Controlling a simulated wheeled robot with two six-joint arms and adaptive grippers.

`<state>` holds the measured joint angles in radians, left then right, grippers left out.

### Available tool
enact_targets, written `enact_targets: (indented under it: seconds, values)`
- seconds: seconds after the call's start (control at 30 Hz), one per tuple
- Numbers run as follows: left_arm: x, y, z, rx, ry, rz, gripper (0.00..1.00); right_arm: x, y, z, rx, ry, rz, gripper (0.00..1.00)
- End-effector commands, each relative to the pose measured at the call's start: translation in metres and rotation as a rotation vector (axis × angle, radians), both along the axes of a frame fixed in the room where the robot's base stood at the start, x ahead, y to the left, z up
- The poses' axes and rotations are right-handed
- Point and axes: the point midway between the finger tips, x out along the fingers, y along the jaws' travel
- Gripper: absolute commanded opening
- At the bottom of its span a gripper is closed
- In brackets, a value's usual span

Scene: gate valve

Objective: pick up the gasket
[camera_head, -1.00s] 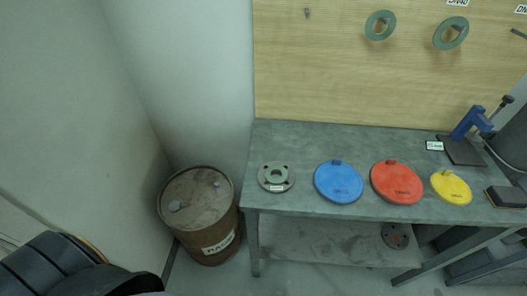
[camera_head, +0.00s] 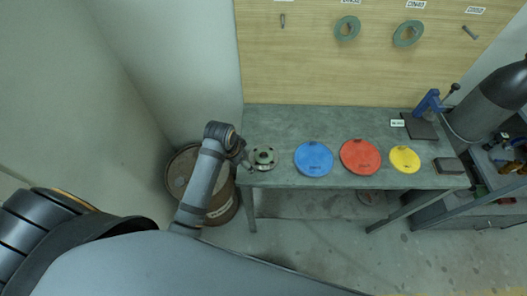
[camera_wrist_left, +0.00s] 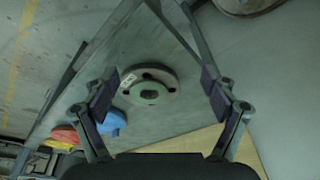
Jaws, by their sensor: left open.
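A round grey flange (camera_head: 263,163) with bolt holes lies on the left end of the table. A greenish ring (camera_wrist_left: 149,93) shows at its centre in the left wrist view; I cannot tell whether it is a separate gasket. Two green rings, one on the left (camera_head: 347,28) and one on the right (camera_head: 408,34), hang on the wooden board. My left gripper (camera_wrist_left: 160,92) is open and empty, with the flange showing between its spread fingers, apart from them. In the head view the left gripper (camera_head: 246,160) is beside the flange's left side. My right gripper is not in view.
Blue (camera_head: 314,159), red (camera_head: 360,157) and yellow (camera_head: 405,159) discs lie right of the flange on the grey table (camera_head: 300,120). A blue clamp (camera_head: 428,102) stands farther right. A rusty barrel (camera_head: 181,170) stands left of the table, partly behind my arm.

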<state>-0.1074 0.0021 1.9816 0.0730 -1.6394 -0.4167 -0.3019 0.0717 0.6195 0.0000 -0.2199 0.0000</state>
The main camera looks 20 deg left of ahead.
Motion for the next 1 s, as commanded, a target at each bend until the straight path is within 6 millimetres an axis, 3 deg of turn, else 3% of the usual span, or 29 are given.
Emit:
enact_targets:
  seconds: [0.03,0.2,0.33,0.47,0.73,1.0]
  values:
    - [0.015,-0.009,0.021,-0.013,-0.006,-0.053,0.85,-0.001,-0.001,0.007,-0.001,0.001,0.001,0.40]
    - [0.045,-0.031,0.064,-0.037,-0.007,-0.224,0.85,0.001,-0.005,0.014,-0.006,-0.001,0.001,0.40]
    - [0.051,-0.036,0.075,-0.043,-0.006,-0.277,0.85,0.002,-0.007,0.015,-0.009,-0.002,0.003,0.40]
    - [0.052,-0.038,0.069,-0.044,-0.003,-0.279,0.85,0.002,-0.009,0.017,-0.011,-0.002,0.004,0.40]
    - [0.061,-0.045,0.028,-0.043,-0.004,-0.276,0.85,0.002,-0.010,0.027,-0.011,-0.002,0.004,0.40]
    - [0.063,-0.046,0.014,-0.043,-0.001,-0.276,0.85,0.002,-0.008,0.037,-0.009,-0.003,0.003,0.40]
